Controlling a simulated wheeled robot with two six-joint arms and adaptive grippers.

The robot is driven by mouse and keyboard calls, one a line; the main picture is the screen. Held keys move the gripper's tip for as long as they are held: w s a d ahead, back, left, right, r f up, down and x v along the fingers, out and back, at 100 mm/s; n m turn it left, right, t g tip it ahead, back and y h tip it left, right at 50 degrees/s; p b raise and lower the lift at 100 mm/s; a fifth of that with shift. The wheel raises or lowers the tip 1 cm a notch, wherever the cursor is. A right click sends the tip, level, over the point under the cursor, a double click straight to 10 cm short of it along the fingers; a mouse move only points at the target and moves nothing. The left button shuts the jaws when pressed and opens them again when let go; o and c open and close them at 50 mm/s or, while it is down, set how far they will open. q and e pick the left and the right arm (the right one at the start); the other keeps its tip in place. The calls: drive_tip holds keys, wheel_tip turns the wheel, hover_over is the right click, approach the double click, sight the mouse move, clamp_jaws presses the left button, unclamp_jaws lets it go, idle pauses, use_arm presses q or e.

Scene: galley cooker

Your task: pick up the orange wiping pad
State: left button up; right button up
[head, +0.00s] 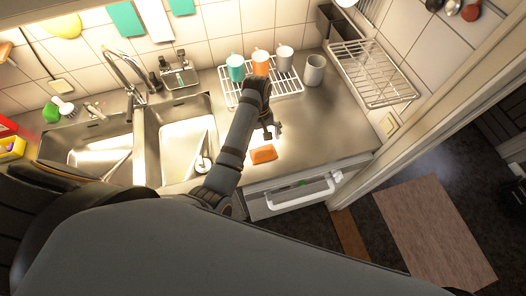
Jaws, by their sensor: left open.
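The orange wiping pad (263,154) lies flat on the steel counter (330,130), to the right of the sink and near the counter's front edge. My left gripper (272,133) is above the counter, just behind the pad and apart from it in the picture. Its fingers are small and dark, open, with nothing seen between them. The left arm comes in from the front and covers part of the counter left of the pad. My right gripper is not in view.
A white wire rack (287,92) with several cups stands behind the gripper, and a grey cup (314,70) is to its right. A double sink (185,135) is to the left. A wall-mounted wire shelf (375,75) juts out at right. The counter right of the pad is clear.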

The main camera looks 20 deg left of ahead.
sight(263, 148)
use_arm(q)
drive_tip(key=shift+f+p, duration=0.5)
drive_tip(key=f, duration=0.2)
drive_tip(key=d+f+p, duration=0.1)
drive_tip(key=shift+s+f, duration=0.3)
drive_tip(key=shift+f, duration=0.05)
drive_tip(key=shift+w+a+f, duration=0.1)
drive_tip(key=shift+f, duration=0.15)
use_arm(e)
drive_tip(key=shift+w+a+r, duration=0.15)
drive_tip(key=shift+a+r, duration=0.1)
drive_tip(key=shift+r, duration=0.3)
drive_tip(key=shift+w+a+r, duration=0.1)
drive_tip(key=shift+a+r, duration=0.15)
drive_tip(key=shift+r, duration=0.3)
use_arm(q)
drive_tip(key=c, duration=1.2)
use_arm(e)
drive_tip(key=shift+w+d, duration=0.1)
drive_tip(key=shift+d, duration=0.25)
